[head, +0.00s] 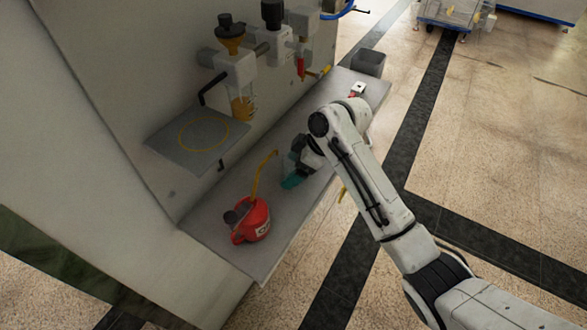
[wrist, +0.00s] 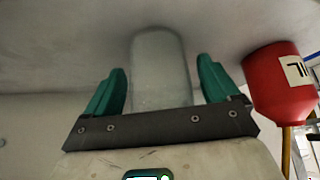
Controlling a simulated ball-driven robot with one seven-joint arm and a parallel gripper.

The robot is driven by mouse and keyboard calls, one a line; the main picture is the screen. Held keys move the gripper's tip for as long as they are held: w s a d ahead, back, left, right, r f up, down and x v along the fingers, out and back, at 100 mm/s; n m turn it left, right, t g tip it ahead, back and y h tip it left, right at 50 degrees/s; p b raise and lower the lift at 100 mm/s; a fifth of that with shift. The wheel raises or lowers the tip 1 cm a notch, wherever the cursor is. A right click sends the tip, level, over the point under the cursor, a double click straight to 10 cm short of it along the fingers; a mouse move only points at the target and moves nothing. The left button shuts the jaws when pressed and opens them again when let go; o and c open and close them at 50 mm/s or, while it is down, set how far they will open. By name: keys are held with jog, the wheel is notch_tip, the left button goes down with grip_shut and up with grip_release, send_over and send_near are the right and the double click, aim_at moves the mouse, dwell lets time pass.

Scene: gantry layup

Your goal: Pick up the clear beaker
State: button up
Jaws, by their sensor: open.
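The clear beaker (wrist: 161,62) shows in the wrist view as a pale, see-through upright shape, between the two teal fingers of my gripper (wrist: 161,75). There is a visible gap on each side, so the fingers are apart from it. Its lower end is hidden behind the dark gripper bar. In the head view my gripper (head: 292,181) is low over the grey shelf (head: 215,235), and I cannot make out the beaker there. My gripper is open.
A red oil can (head: 252,220) with a yellow spout stands on the shelf, left of my gripper; it also shows in the wrist view (wrist: 280,85). A small raised plate (head: 165,145) juts from the wall. A grey bin (head: 368,63) is at the shelf's far end.

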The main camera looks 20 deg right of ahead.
jog(key=c, duration=1)
jog(key=shift+c, duration=0.3)
jog(key=shift+r, duration=0.15)
